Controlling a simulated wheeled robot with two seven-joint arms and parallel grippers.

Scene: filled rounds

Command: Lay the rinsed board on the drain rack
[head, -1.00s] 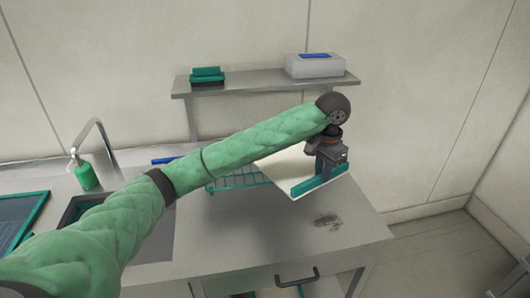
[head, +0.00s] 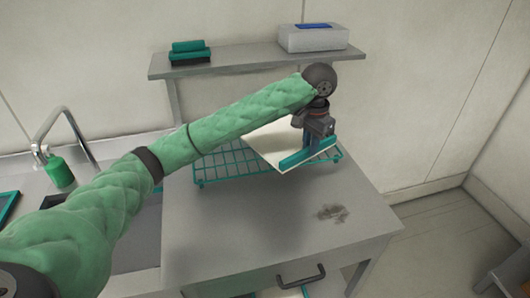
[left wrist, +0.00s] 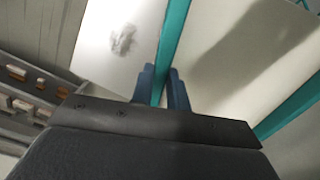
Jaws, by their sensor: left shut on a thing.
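The board (head: 267,147) is white with teal edge strips. It is over the middle and right part of the drain rack (head: 222,168), a teal wire rack on the counter. I cannot tell whether the board touches the wires. My left gripper (head: 309,147) is shut on the board's near right teal edge. In the left wrist view the blue fingers (left wrist: 163,88) straddle the teal edge of the board (left wrist: 232,60), and a dark shadow falls across its white face. My right gripper is not in view.
The counter (head: 250,225) is clear in front of the rack, except for a dark smudge (head: 331,212). A tap (head: 72,128) and green soap bottle (head: 59,172) stand at left. A shelf (head: 255,62) behind holds a grey box (head: 312,40) and teal-black items (head: 190,52).

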